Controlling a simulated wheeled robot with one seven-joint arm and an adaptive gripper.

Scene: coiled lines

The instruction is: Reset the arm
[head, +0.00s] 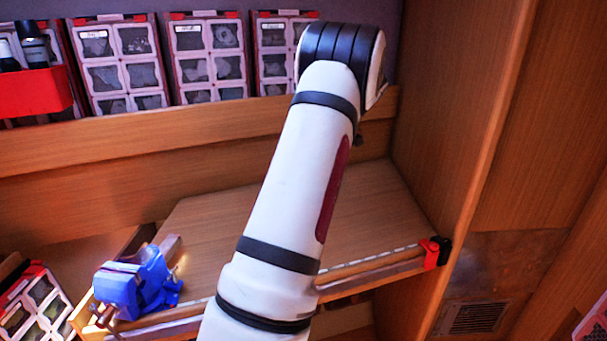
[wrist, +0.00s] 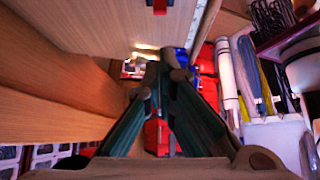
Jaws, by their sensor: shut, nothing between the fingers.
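My white arm (head: 290,180) reaches up across the middle of the head view. Its dark-banded joint is at the top, in front of the back ledge. My gripper is not visible in the head view. In the wrist view my gripper (wrist: 163,68) points away from the camera. Its dark green fingers come together at the tips, with nothing seen between them. It touches nothing that I can make out.
A blue vise (head: 137,283) sits at the left front of the wooden worktop (head: 215,225). A red and black clamp (head: 435,253) is at its right corner. Bins of compartments (head: 120,60) line the back.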

